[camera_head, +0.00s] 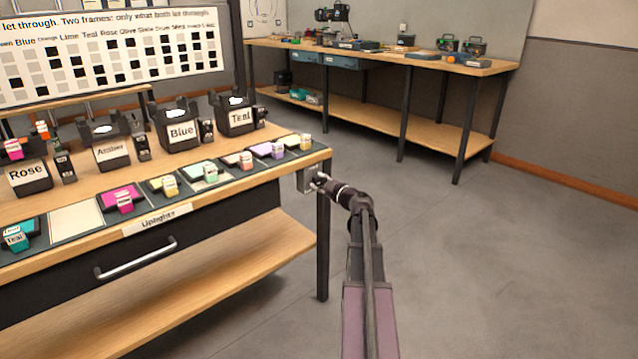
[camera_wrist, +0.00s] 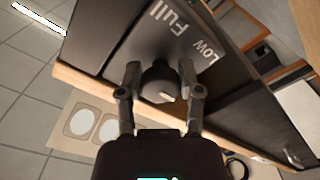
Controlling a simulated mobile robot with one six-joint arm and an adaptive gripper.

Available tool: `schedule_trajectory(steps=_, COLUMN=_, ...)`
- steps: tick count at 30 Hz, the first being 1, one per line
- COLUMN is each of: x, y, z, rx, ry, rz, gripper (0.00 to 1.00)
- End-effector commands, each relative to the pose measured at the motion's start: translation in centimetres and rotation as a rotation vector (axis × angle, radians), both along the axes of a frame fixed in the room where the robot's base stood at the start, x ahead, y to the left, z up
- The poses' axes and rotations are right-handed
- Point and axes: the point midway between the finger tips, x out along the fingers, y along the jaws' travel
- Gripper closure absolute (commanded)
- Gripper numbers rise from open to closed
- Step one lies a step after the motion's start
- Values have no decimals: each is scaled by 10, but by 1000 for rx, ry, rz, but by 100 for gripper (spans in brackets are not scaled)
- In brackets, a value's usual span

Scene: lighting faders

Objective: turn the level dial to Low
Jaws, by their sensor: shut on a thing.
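The level dial (camera_wrist: 158,86) is a dark round knob on a grey panel in the wrist view. The words Full (camera_wrist: 168,26) and Low (camera_wrist: 207,50) are printed on the panel beyond it. My gripper (camera_wrist: 160,77) is shut on the dial, with one finger at each side. Which word the dial points at cannot be made out. In the head view my gripper (camera_head: 323,180) reaches the small grey box (camera_head: 307,180) at the near table's right corner. The dial is hidden there.
The near wooden table (camera_head: 265,165) holds several labelled lamps and coloured swatches. Its front has a drawer with a metal handle (camera_head: 136,259). A second workbench (camera_head: 400,55) stands at the back. The floor (camera_head: 480,250) to the right is clear.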

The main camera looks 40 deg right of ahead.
Motion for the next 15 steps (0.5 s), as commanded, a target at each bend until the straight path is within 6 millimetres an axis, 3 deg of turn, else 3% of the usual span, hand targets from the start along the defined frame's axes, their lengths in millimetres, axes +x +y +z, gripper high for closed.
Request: schedule_trajectory(steps=15, x=2, y=-2, z=2, rx=-472, ry=-1, rz=-2, gripper=100)
